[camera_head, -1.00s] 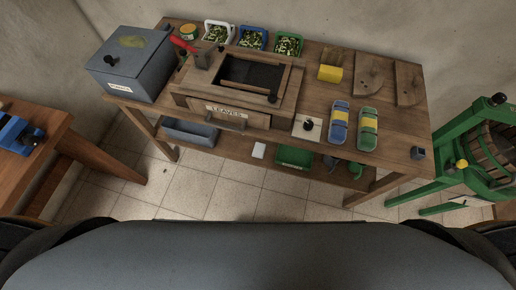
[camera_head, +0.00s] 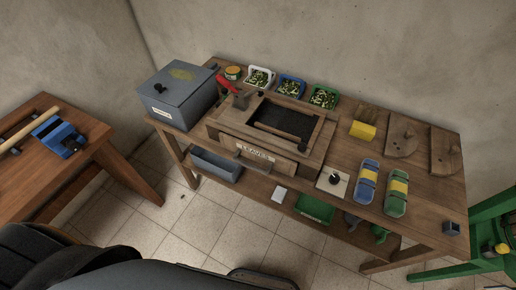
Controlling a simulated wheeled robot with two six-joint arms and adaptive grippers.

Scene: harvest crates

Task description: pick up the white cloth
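I cannot make out for certain which thing is the white cloth. A small flat white piece (camera_head: 279,194) lies on the lower shelf of the workbench, between a grey bin and a green tray. A pale square plate (camera_head: 325,188) with a black knob on it lies on the bench top, left of two blue, yellow and green bundles. Neither of my grippers shows in this view. Only dark parts of my own body show along the bottom edge.
The workbench (camera_head: 425,225) carries a grey lidded box (camera_head: 175,103), a wooden drawer unit (camera_head: 245,145), small crates (camera_head: 291,84) and a yellow block (camera_head: 363,131). A wooden table (camera_head: 35,170) stands left, a green frame (camera_head: 490,215) right. Tiled floor (camera_head: 200,220) is free in front.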

